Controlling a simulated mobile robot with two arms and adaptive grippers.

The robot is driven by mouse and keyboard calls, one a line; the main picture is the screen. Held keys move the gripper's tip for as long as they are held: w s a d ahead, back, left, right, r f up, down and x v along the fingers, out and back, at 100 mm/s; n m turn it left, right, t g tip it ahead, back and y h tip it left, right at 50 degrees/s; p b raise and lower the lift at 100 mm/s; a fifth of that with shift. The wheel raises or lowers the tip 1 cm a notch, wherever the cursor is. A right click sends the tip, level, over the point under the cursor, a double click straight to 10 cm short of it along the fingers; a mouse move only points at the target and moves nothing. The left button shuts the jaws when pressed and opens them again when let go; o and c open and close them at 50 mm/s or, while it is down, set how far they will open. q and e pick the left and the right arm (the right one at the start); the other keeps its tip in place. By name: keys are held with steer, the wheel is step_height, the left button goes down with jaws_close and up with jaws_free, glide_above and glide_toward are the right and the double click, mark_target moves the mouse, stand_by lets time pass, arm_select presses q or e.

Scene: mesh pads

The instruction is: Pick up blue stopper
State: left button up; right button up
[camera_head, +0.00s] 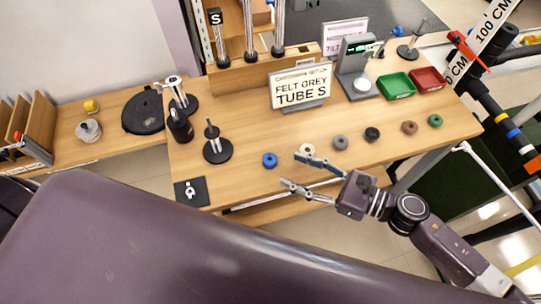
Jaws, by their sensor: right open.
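The blue stopper (270,160) is a small round ring-like piece lying on the wooden table, left-most in a loose row of similar stoppers. My right gripper (291,170) reaches in from the right with its two fingers spread apart and nothing between them. Its fingertips point left toward the blue stopper, a short gap to its right. One fingertip overlaps the area of the cream stopper (307,149); I cannot tell whether they touch. My left gripper does not show.
Grey (340,142), black (372,134), brown (409,127) and green (435,120) stoppers continue the row rightward. A sign (300,87) stands behind. A black-based stand (217,151) is left of the blue stopper. Green (396,85) and red (428,79) trays sit back right.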

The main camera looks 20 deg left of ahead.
mark_target(276, 162)
steer(key=shift+w+a+f, duration=0.1)
steer(key=shift+w+a, duration=0.1)
steer(key=shift+a, duration=0.4)
steer(key=p+x, duration=0.1)
steer(key=x, duration=0.3)
steer(key=shift+w+a, duration=0.1)
steer(key=shift+a, duration=0.15)
steer(key=shift+w+a, duration=0.1)
steer(key=shift+a, duration=0.2)
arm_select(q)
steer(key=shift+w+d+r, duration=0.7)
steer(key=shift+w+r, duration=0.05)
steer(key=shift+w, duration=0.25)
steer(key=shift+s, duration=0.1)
arm_select(e)
steer(key=shift+c, duration=0.3)
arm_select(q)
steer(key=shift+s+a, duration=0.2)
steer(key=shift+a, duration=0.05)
arm_select(e)
steer(key=c, duration=0.9)
